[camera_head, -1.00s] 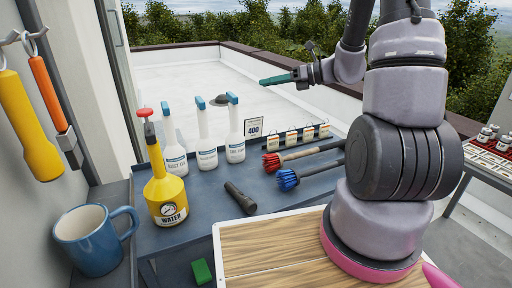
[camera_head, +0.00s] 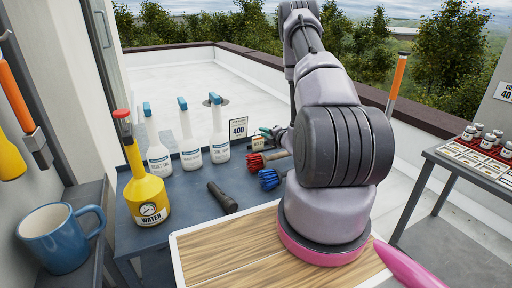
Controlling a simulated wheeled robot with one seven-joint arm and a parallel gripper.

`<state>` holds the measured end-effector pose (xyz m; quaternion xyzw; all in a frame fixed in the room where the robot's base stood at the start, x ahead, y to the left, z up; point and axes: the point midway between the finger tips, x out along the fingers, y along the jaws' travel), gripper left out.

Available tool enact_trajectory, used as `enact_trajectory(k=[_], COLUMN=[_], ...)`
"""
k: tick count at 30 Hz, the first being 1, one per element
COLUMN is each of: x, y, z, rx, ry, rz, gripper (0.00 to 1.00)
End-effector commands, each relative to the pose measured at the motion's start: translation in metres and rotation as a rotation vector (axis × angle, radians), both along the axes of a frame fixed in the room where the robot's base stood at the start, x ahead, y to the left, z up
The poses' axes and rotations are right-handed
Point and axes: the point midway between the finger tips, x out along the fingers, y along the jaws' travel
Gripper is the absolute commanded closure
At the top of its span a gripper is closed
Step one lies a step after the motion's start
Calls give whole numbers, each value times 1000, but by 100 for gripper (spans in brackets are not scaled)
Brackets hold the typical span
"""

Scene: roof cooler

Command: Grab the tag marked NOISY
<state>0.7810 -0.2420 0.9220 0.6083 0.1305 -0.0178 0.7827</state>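White bottles (camera_head: 189,145) stand left of the "400" sign (camera_head: 238,128). A black flashlight (camera_head: 222,197), a yellow water sprayer (camera_head: 145,190) and a blue mug (camera_head: 60,238) are nearer.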

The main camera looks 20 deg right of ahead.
Motion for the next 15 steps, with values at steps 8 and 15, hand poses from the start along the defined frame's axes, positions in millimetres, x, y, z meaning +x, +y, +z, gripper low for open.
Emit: enact_trajectory(k=[8, 15], x=[24, 58], y=[3, 5], z=[-7, -16], rx=[-2, -2], ry=[0, 0], rz=[4, 5], gripper=[79, 79])
